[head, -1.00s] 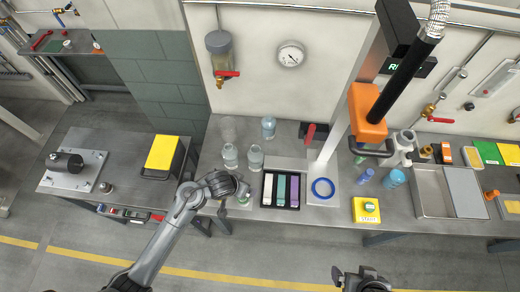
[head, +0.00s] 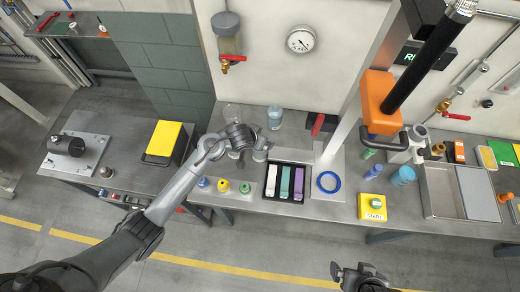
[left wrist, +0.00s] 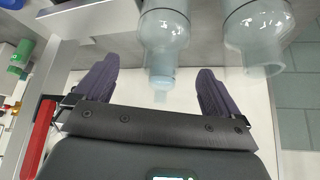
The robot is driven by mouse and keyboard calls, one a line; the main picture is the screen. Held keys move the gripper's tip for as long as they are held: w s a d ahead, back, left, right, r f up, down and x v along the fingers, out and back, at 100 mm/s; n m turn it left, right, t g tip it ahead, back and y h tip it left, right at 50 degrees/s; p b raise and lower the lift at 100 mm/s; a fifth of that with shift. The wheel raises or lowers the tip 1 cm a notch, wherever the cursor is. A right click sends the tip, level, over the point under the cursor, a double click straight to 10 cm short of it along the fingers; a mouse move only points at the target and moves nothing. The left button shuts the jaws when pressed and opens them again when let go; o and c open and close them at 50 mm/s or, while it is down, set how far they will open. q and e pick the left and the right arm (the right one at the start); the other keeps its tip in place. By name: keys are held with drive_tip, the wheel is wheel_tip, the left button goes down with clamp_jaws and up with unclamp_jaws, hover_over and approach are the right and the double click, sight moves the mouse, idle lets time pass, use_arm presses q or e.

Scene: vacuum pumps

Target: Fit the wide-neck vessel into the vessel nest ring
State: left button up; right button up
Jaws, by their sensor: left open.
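A blue ring (head: 328,181), which looks like the vessel nest ring, lies on a pale plate at the front of the middle bench. Clear glass vessels stand to its left: one with bluish liquid (head: 274,117), one at the back (head: 231,112), and others partly hidden by my left gripper (head: 247,152). In the left wrist view my left gripper (left wrist: 155,92) is open, with one vessel (left wrist: 165,35) lined up between its dark fingers and a second vessel (left wrist: 257,38) to the right. I cannot tell which is the wide-neck one. My right gripper (head: 358,278) is at the bottom edge, far from the vessels.
A black tray (head: 267,192) with white, green and purple blocks sits between vessels and ring. Blue, yellow and green small parts (head: 223,186) line the front edge.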

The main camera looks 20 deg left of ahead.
use_arm(q)
drive_tip(key=shift+x, duration=2.3)
drive_tip(key=shift+s+f, duration=0.1)
drive_tip(key=shift+s, duration=0.05)
drive_tip(key=c, duration=1.6)
drive_tip(key=shift+c, duration=0.6)
drive_tip(key=shift+s, duration=0.1)
